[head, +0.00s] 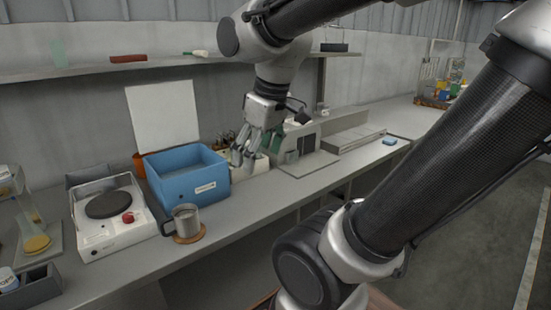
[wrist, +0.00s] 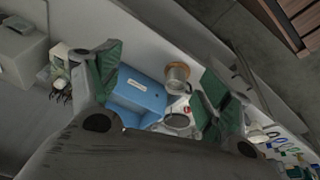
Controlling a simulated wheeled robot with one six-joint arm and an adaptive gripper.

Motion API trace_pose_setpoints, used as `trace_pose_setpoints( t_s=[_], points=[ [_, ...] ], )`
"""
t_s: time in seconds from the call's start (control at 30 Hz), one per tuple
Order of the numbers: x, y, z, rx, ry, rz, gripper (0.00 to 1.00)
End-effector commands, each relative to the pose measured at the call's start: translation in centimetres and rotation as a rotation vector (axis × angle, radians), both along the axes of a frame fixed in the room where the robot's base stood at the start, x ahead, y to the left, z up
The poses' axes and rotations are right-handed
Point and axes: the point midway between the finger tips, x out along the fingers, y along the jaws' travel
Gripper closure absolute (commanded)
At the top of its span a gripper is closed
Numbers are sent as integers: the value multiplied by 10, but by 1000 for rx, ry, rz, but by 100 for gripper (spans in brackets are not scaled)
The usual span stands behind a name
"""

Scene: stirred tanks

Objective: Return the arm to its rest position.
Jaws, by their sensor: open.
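My gripper (head: 257,150) hangs from my arm above the bench, pointing down, to the right of the blue box in the head view. In the wrist view my gripper (wrist: 158,95) has its green-padded fingers spread wide, with nothing between them that they touch. My arm spans the upper and right part of the head view, with the elbow raised and bent. The arm hides part of the bench's right side and the floor.
The grey bench (head: 240,215) carries a white hotplate (head: 112,238), a blue box (head: 190,188) and a metal mug (head: 186,220) on a round cork mat (head: 187,238). The mug (wrist: 177,75) also shows in the wrist view. A shelf (head: 90,74) runs along the wall behind.

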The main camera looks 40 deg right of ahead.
Motion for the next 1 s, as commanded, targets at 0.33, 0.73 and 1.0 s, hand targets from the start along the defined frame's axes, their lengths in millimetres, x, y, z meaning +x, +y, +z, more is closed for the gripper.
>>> trace_pose_setpoints(
  t_s=[0.33,0.73,1.0],
  points=[
    [-43,-19,-6,83,-72,-306,22],
    [-42,-18,-6,82,-70,-301,22],
    [-42,-18,-6,82,-70,-301,22]
  ],
)
